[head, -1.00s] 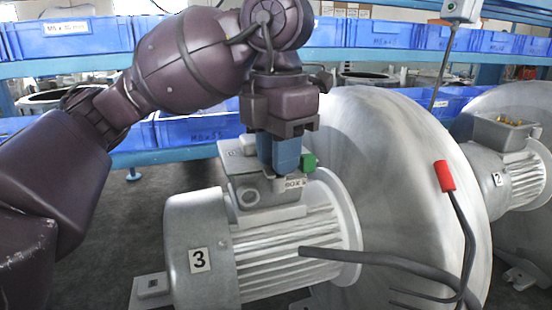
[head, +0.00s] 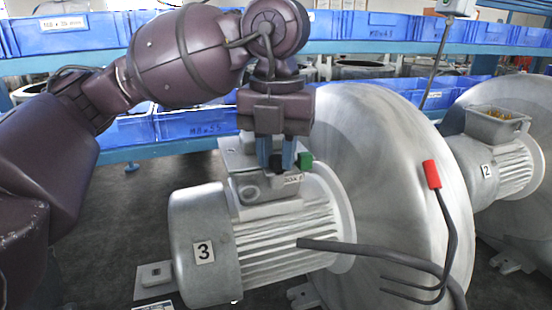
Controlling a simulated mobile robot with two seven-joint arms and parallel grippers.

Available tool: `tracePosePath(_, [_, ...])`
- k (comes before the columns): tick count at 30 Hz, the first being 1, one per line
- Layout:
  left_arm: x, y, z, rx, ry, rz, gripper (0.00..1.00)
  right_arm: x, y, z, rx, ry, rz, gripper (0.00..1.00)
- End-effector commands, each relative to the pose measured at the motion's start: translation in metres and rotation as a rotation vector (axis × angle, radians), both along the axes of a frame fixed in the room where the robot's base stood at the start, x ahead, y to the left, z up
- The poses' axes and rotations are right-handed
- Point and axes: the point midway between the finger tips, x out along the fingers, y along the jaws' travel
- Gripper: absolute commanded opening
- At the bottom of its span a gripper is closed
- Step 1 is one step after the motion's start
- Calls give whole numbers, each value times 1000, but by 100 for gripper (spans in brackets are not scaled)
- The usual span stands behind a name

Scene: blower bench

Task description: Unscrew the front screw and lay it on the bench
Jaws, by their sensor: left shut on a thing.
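My left gripper (head: 275,158) is over the terminal box (head: 262,185) on top of the grey motor marked 3 (head: 204,252). Its two blue fingers point down and are shut on a small dark thing between them, which I take for the front screw (head: 276,161). The fingers hide most of the screw. I cannot tell whether its thread is still in the box. A green block (head: 305,161) and a small white label (head: 293,180) are just right of the fingers. My right gripper is not in view.
The large round blower housing (head: 385,190) stands right of the motor. A grey cable (head: 380,255) and a red-ended lead (head: 432,175) cross in front. A second motor marked 2 (head: 488,170) is at the right. Blue bins (head: 375,27) line the shelves behind.

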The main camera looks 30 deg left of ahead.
Motion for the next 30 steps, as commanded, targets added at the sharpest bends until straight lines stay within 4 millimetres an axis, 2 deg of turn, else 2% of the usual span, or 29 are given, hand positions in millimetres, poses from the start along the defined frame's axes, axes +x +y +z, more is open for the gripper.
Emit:
tracePosePath(6, [0,0,1,1,1,223,0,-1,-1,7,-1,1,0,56])
tracePosePath(17, [0,0,0,1,1,596,0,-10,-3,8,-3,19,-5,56])
tracePosePath(30, [0,0,0,-1,0,1049,0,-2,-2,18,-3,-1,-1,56])
